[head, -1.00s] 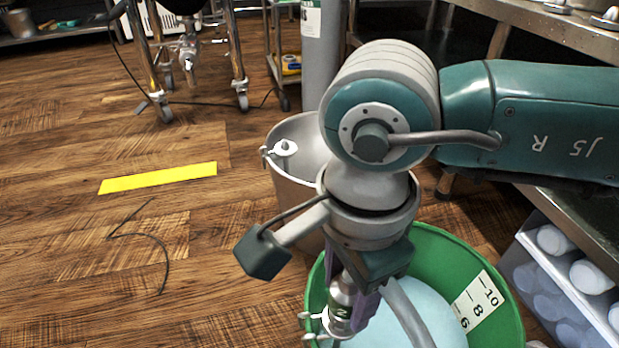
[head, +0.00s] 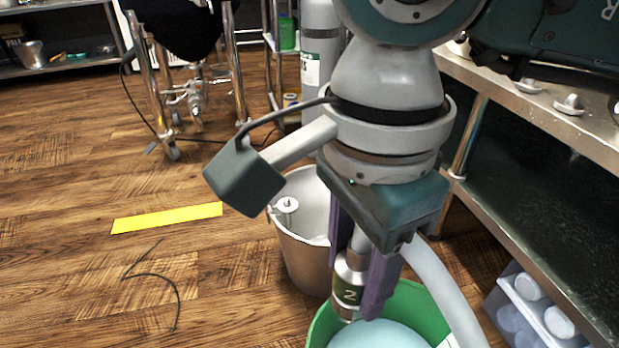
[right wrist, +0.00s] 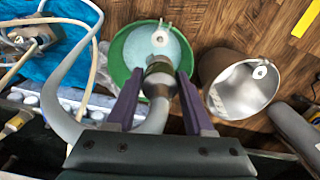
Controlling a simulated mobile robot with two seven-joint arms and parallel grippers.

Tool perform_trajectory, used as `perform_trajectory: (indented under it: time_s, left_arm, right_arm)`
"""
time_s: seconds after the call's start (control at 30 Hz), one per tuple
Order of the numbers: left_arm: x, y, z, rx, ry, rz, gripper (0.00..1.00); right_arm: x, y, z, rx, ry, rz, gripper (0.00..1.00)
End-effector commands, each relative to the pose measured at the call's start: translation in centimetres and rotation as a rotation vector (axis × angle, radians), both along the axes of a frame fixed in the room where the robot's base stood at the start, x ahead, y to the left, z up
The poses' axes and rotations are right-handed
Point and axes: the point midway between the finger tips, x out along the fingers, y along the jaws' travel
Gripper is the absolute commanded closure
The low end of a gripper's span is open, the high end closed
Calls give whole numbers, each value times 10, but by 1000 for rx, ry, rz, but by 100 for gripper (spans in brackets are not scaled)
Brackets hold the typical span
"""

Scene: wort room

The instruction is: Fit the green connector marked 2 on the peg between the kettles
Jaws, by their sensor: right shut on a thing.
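My right gripper (head: 358,288) is shut on a metal connector (head: 345,296) with a dark green band marked 2. A grey hose (head: 450,290) runs down beside the gripper and appears to lead to the connector. The connector points downward above the green bucket. In the right wrist view the connector (right wrist: 158,75) sits between the purple fingers (right wrist: 158,98). The peg between the kettles cannot be made out in these frames. My left gripper is not in view.
A green bucket (head: 318,330) with pale blue liquid is below the gripper. A metal bucket (head: 300,250) stands behind it. A steel bench (head: 535,95) is on the right, with a crate of white bottles (head: 500,310) below. Wheeled metal legs (head: 150,90) stand at back left. Left floor is mostly clear.

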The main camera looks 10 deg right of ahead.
Motion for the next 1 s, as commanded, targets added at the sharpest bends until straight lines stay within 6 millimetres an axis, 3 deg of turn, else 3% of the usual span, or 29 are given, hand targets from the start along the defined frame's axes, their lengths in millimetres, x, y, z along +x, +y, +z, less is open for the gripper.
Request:
perform_trajectory:
  time_s: [0.27,1.0]
  left_arm:
    - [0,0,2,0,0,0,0]
    - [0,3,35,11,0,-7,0]
  right_arm:
    - [0,0,2,0,-1,0,100]
    - [0,0,46,0,-1,1,100]
